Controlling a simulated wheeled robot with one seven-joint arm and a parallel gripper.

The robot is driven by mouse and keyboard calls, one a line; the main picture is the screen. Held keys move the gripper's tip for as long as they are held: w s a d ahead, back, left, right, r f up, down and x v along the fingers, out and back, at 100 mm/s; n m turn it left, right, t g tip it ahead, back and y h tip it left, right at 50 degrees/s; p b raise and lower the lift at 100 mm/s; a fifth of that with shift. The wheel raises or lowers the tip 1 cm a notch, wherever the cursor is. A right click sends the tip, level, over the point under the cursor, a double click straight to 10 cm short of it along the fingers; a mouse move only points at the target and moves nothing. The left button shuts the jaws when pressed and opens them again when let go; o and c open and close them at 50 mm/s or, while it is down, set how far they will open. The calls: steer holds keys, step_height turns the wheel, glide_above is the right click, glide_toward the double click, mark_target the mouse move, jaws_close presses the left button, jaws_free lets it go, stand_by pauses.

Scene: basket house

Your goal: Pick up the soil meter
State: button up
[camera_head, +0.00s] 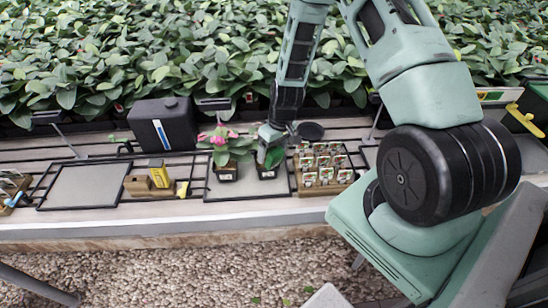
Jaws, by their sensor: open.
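I cannot tell for sure which thing is the soil meter. A small yellow upright item (160,177) with a dark top stands at the wooden block (137,186) on the bench, left of centre, and may be it. My gripper (270,152) points down over a small black pot (267,172) with a green plant, right of the yellow item and well apart from it. It is open; its fingertips are small and partly lost against the leaves, and I see nothing held.
A pink-flowered potted plant (224,158) stands just left of my gripper. A wooden tray of seed packets (322,168) is to its right. A black canister (162,124) stands behind the yellow item. A grey mat (82,186) on the left is clear. Dense leafy plants fill the back.

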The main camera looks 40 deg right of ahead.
steer(key=shift+f, duration=0.2)
steer(key=c, duration=1.3)
steer(key=shift+o, duration=0.2)
steer(key=shift+r, duration=0.15)
steer(key=shift+r+b, duration=1.25)
steer(key=shift+r, duration=3.65)
